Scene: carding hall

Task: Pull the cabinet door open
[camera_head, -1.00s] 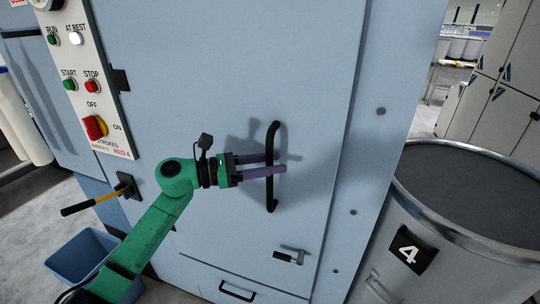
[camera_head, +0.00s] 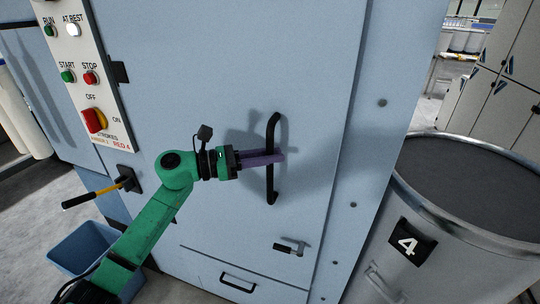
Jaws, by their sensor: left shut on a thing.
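The pale blue cabinet door (camera_head: 220,80) fills the middle of the head view and looks shut in its frame. Its black vertical bar handle (camera_head: 272,185) stands near the door's right edge. My left gripper (camera_head: 277,158), with purple fingers on a green arm, comes in from the left and is shut on the middle of the handle. The fingers hide a short stretch of the bar. A small latch lever (camera_head: 290,248) sits low on the door, below the handle. My right gripper does not show.
A control panel (camera_head: 85,70) with buttons and a red switch is at the left. A yellow-and-black lever (camera_head: 97,193) juts out below it, above a blue bin (camera_head: 85,250). A large grey drum (camera_head: 460,225) marked 4 stands close at the right.

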